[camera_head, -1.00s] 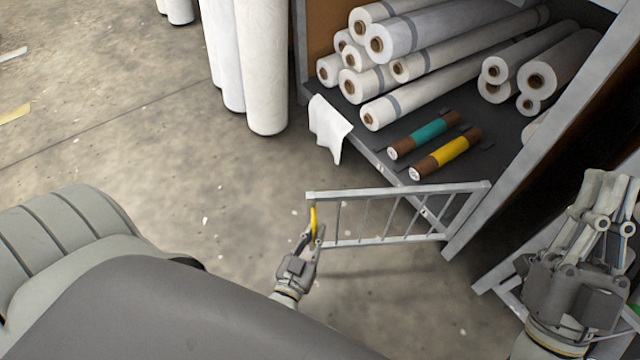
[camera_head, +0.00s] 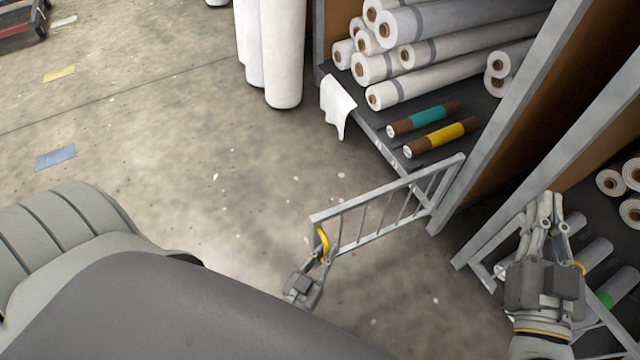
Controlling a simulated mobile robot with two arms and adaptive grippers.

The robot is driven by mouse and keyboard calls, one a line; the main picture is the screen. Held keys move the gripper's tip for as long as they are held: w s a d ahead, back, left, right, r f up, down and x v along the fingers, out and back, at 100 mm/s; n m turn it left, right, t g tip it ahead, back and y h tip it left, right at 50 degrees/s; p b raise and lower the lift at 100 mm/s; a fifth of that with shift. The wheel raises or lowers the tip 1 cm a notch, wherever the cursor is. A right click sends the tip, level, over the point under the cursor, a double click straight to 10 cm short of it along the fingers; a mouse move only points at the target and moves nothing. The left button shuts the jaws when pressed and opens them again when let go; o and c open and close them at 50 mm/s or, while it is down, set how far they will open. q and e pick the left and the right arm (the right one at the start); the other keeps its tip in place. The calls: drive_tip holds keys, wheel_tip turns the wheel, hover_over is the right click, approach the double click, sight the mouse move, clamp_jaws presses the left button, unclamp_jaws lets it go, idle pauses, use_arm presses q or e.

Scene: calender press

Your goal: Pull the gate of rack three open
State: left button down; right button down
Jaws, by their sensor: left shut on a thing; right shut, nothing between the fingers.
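The grey barred gate (camera_head: 385,212) stands swung out from the rack (camera_head: 452,200), hinged at the rack's right post. A yellow handle (camera_head: 322,243) sits on its free end. My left gripper (camera_head: 322,258) is shut on the yellow handle at the gate's free end. My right gripper (camera_head: 547,205) is shut and empty, at the right in front of a neighbouring rack. The rack's number does not show.
White rolls (camera_head: 440,60) and teal (camera_head: 424,119) and yellow (camera_head: 436,138) banded rolls lie on the rack's shelf. A white cloth (camera_head: 338,105) hangs over its edge. Tall white rolls (camera_head: 280,60) stand left of it. The neighbouring rack (camera_head: 590,150) is at right. The floor left of the gate is clear.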

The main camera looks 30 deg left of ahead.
use_arm(q)
drive_tip(key=shift+d, duration=0.2)
drive_tip(key=c, duration=1.5)
unclamp_jaws()
drive_tip(key=shift+r, duration=0.1)
